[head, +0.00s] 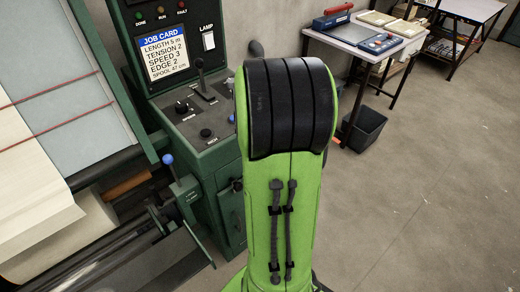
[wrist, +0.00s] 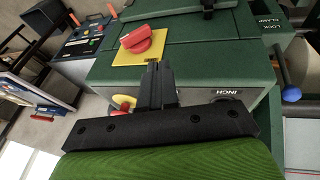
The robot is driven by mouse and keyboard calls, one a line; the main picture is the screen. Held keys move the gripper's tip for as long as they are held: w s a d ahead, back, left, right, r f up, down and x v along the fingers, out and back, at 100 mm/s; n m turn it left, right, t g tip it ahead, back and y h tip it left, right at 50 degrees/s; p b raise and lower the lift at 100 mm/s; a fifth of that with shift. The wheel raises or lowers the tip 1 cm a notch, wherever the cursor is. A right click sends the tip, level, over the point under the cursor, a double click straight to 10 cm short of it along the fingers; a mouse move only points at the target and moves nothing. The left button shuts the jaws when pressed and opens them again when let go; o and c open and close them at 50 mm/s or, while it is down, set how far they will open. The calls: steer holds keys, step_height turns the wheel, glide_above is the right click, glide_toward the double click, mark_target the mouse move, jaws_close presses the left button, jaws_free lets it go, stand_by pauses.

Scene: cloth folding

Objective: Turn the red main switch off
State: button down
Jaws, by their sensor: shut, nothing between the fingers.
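The red main switch (wrist: 137,37) is a rotary knob on a square yellow plate (wrist: 126,56), set in a green panel, in the wrist view. Its handle lies slanted across the plate. My gripper (wrist: 154,66) is shut and empty. Its fingertips appear just below the knob, over the plate's lower right edge; I cannot tell whether they touch it. In the head view my green arm hides the switch and my gripper.
The green console (head: 215,150) carries a job card (head: 165,50), a lamp switch (head: 208,40), a black lever (head: 201,78) and knobs. In the wrist view a red and yellow control (wrist: 122,103) is partly hidden beside my gripper.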

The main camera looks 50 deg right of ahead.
steer(key=shift+f, duration=0.1)
steer(key=s+d+b+x, duration=0.1)
steer(key=b+x, duration=0.2)
steer(key=x, duration=1)
steer(key=shift+d, duration=0.25)
steer(key=shift+s+d+f, duration=0.1)
steer(key=shift+f, duration=0.05)
